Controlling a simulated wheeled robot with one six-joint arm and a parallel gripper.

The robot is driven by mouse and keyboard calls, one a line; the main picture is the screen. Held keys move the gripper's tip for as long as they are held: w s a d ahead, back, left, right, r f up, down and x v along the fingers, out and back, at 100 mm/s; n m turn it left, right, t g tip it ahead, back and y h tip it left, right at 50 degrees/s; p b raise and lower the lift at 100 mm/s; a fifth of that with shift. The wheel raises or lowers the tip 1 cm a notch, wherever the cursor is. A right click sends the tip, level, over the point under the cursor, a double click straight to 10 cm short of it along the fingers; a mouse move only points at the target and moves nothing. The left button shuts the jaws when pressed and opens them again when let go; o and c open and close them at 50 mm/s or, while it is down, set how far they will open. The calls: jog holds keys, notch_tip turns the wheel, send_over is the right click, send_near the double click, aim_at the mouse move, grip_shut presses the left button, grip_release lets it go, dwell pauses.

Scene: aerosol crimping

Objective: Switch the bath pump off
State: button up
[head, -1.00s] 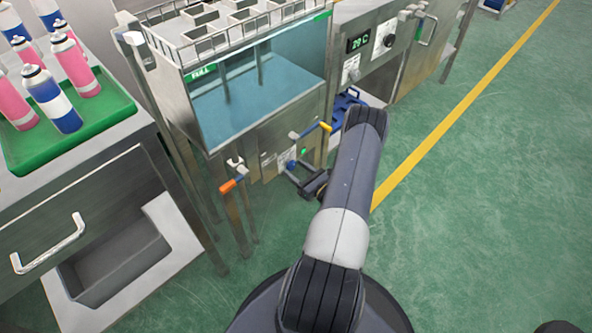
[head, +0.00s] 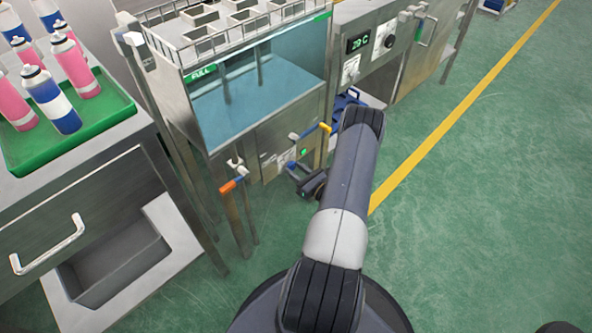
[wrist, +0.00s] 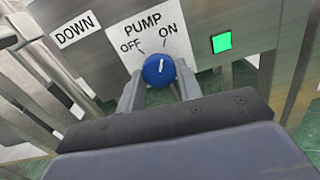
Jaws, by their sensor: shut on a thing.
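The pump switch is a round blue knob (wrist: 158,71) on a white label (wrist: 150,42) reading PUMP, with OFF on the left and ON on the right. Its white pointer is tilted slightly right of upright, toward the ON mark. My gripper (wrist: 158,85) has one finger on each side of the knob and is shut on it. In the head view my gripper (head: 298,178) is at the lower front panel of the bath (head: 222,128), low down, and mostly hides the knob.
A lit green square lamp (wrist: 221,43) sits right of the label, and a DOWN label (wrist: 73,30) to the left. A green tray (head: 75,135) of cans stands at left.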

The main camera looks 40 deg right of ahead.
jog(key=shift+f+n+b, duration=0.1)
jog(key=shift+n+b, duration=0.2)
jog(key=shift+f+n+b, duration=0.15)
jog(key=shift+n+b, duration=1.05)
jog(key=n+b, duration=0.3)
jog(key=shift+n, duration=0.3)
jog(key=n+b, duration=0.3)
jog(key=shift+n, duration=0.4)
jog(key=shift+r+n+b, duration=0.2)
jog(key=shift+n+b, duration=0.6)
jog(key=shift+b, duration=0.1)
jog(key=o, duration=1)
jog(key=shift+c, duration=0.2)
jog(key=shift+d+r, duration=0.1)
jog(key=s+p, duration=0.2)
jog(key=s, duration=0.8)
jog(key=shift+s+d, duration=0.4)
